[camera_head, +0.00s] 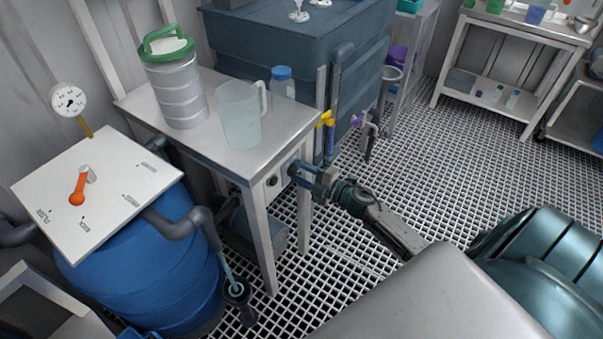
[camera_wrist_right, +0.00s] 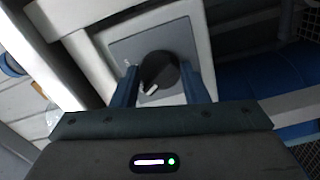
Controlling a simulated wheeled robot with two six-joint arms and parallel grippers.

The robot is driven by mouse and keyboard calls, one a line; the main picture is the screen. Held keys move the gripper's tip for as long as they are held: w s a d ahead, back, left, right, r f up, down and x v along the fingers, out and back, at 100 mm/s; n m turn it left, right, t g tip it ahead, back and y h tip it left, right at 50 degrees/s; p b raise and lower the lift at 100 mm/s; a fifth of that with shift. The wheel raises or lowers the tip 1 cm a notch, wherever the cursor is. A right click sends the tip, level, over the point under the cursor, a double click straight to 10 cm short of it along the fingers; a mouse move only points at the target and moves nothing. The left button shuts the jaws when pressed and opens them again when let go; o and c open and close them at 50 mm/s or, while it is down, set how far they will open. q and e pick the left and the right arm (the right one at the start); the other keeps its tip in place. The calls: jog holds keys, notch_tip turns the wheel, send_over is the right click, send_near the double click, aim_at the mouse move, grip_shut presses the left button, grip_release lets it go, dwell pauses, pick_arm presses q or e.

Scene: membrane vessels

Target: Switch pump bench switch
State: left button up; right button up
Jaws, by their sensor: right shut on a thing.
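The pump bench switch is a black round knob (camera_wrist_right: 158,74) with a white pointer mark, set on a grey plate (camera_wrist_right: 122,50) in the right wrist view. The plate is on the front of the metal bench (camera_head: 235,150), where a small switch box (camera_head: 273,181) shows in the head view. My right gripper (camera_head: 296,172) reaches the bench front from the right. In the right wrist view its two blue fingers (camera_wrist_right: 165,88) stand on either side of the knob and are shut on it. The pointer mark points down and left. My left gripper is not in view.
On the bench stand a green-lidded canister (camera_head: 178,85), a clear jug (camera_head: 240,115) and a blue-capped bottle (camera_head: 283,82). A blue barrel (camera_head: 165,275) with a white top panel and orange lever (camera_head: 77,190) stands at left. The grating floor (camera_head: 440,160) is open behind.

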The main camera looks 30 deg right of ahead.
jog(key=shift+f, duration=0.1)
jog(key=o, duration=1)
jog(key=shift+c, duration=0.2)
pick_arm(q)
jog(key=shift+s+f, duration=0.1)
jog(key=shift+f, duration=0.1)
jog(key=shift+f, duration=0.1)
pick_arm(e)
jog(key=shift+s, duration=0.15)
jog(key=shift+s+d, duration=0.15)
jog(key=shift+s, duration=0.05)
pick_arm(q)
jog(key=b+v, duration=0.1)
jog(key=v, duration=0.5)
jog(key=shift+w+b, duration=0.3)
jog(key=shift+b, duration=0.05)
pick_arm(e)
jog(key=v, duration=1)
jog(key=shift+s, duration=0.1)
